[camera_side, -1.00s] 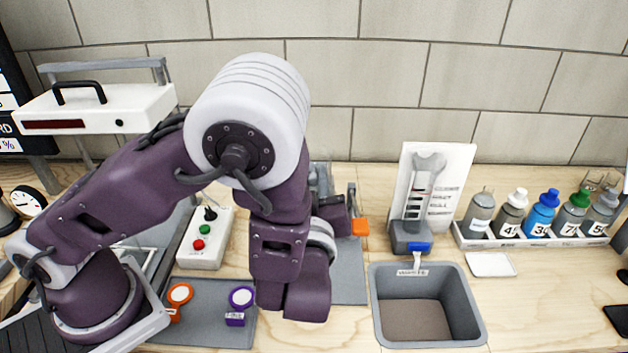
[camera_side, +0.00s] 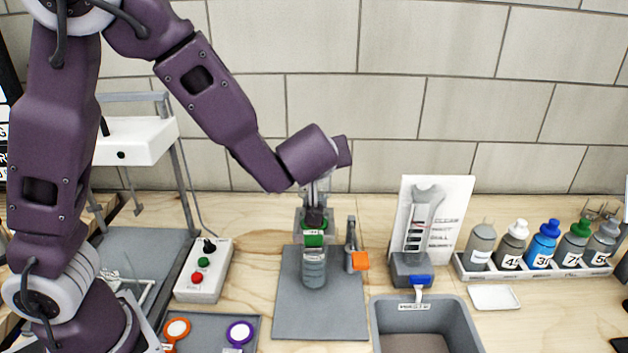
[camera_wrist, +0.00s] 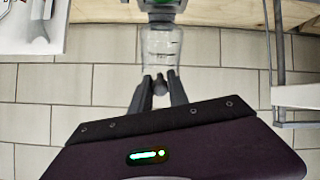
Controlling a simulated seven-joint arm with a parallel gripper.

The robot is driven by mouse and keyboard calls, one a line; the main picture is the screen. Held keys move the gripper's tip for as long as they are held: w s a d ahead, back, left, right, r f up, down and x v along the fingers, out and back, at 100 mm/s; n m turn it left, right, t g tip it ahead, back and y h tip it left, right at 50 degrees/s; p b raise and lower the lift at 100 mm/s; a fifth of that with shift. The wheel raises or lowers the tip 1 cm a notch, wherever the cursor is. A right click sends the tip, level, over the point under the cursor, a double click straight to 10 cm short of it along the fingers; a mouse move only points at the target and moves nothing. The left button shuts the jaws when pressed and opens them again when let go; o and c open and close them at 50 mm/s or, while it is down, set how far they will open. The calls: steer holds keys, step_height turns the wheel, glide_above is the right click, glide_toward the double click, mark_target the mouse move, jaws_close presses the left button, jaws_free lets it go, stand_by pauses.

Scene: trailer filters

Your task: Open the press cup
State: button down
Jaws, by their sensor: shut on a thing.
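My gripper (camera_wrist: 160,91) is shut on a small dark knob (camera_wrist: 160,83) at the near end of a clear cup-like cylinder with dark marks (camera_wrist: 161,46) in the wrist view. I cannot tell whether the cylinder is the press cup itself. A grey collar (camera_wrist: 161,16) and a bit of green show past the cylinder. In the side view my wrist comes down above the press on the grey mat (camera_side: 290,318). There a green band (camera_side: 313,239) sits on a grey ribbed body (camera_side: 314,269). My fingertips are hard to make out there.
A grey post with an orange block (camera_side: 360,261) stands just right of the press. A button box (camera_side: 204,270) is to the left.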

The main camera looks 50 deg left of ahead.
steer(key=w+a, duration=0.1)
steer(key=w+a+r+g+h, duration=0.1)
steer(key=w+a, duration=0.1)
steer(key=w+a+g+h, duration=0.1)
steer(key=w+a, duration=0.1)
steer(key=shift+w+a+r, duration=0.15)
steer(key=shift+w+r, duration=0.05)
steer(key=shift+r, duration=0.2)
steer(key=shift+w+a+f, duration=0.25)
steer(key=shift+w+a, duration=0.75)
steer(key=shift+w, duration=0.15)
steer(key=c, duration=1.3)
jaws_free()
steer(key=v, duration=0.7)
